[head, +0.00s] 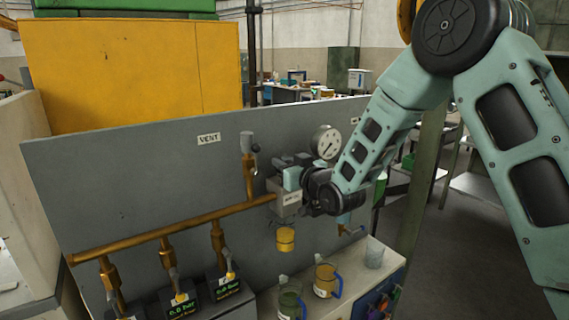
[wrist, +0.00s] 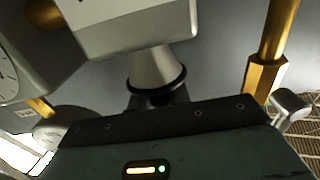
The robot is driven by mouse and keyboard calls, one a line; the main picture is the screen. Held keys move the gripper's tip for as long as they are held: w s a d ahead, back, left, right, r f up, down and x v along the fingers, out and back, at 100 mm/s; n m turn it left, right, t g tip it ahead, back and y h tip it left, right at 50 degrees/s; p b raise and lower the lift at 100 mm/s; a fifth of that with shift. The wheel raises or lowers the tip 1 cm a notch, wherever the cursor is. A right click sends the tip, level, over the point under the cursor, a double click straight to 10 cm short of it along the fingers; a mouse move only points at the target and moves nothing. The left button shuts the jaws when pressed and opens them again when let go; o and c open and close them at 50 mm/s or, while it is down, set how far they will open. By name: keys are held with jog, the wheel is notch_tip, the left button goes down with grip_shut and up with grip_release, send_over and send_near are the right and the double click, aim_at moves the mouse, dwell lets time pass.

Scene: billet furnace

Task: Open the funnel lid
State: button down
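In the wrist view, a grey conical funnel (wrist: 157,68) joins a pale box (wrist: 125,25). A dark ring edges its wide end. A black piece beyond that ring meets the edge of my gripper (wrist: 158,99); I cannot tell whether it is the lid or my fingers. In the head view, the box (head: 287,201) is mounted on the grey panel at the end of a brass pipe. My gripper (head: 291,173) is right at its top, and my arm reaches in from the right. The fingertips are not clear, and the funnel and lid are largely hidden there.
A vertical brass vent pipe (head: 250,178) stands just left of the box. An amber cup (head: 286,239) hangs below it. Jugs (head: 326,281) stand on the bench below.

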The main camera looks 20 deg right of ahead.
jog(key=shift+r+p, duration=0.15)
jog(key=shift+p, duration=0.2)
jog(key=g+p, duration=0.1)
jog(key=r+g+h+p, duration=0.1)
jog(key=g+p, duration=0.1)
jog(key=shift+w, duration=0.25)
jog(key=g+p, duration=0.2)
jog(key=p, duration=0.1)
jog(key=w+g+h+p, duration=0.1)
jog(key=shift+a+r, duration=0.2)
jog(key=shift+r, duration=0.05)
jog(key=g+p, duration=0.2)
jog(key=w+g+h+p, duration=0.1)
jog(key=g+p, duration=0.1)
jog(key=p, duration=0.1)
jog(key=shift+a+g, duration=0.2)
jog(key=shift+g, duration=0.1)
jog(key=shift+w+f+g+h+p, duration=0.15)
jog(key=shift+g+h+p, duration=0.2)
jog(key=shift+g+p, duration=0.35)
jog(key=shift+w+f+g+h+p, duration=0.15)
jog(key=shift+g+h+p, duration=0.2)
jog(key=shift+g+p, duration=0.35)
jog(key=shift+f, duration=0.1)
jog(key=c, duration=1.3)
grip_release()
jog(key=shift+a, duration=0.1)
